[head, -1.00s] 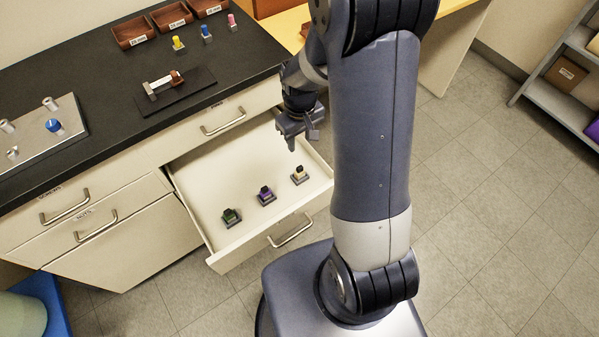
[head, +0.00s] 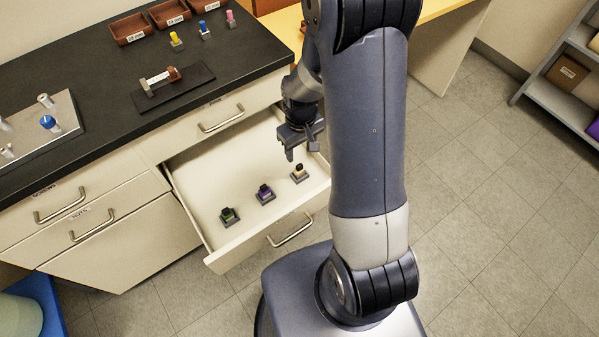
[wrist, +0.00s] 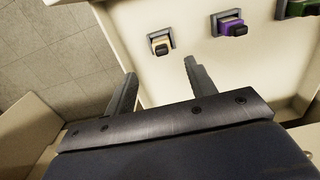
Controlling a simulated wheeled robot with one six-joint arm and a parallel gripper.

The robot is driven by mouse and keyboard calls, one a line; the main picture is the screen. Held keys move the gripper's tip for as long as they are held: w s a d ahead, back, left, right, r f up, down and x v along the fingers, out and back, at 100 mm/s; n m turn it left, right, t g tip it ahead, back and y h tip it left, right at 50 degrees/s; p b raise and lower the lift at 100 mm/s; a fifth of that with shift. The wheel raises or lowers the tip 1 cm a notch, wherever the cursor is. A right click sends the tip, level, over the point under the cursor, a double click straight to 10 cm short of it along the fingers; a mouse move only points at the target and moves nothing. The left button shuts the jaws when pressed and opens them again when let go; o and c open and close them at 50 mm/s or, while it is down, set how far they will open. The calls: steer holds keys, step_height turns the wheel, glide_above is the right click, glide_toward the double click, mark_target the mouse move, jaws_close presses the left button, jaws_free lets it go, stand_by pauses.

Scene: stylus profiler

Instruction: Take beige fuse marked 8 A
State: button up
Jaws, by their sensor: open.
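The beige fuse (head: 298,171) with a dark top sits in a small grey holder at the right end of a row in the open drawer. It also shows in the wrist view (wrist: 161,47), ahead of and between the fingers' lines. My gripper (head: 301,150) is open and empty above the drawer, just over and behind the beige fuse, not touching it. In the wrist view my gripper (wrist: 158,82) shows its two fingers apart. The 8 A marking is too small to read.
A purple fuse (head: 264,192) and a green fuse (head: 228,215) stand in holders left of the beige one. The open drawer (head: 215,245) has walls around them. The black counter (head: 85,75) lies behind, with trays and parts on it.

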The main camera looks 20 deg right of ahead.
mark_target(300, 165)
steer(key=shift+a+f, duration=0.1)
steer(key=shift+f, duration=4.55)
steer(key=c, duration=1.1)
steer(key=shift+c, duration=0.2)
steer(key=shift+r, duration=0.1)
step_height(300, 165, up, 10)
steer(key=shift+f, duration=0.1)
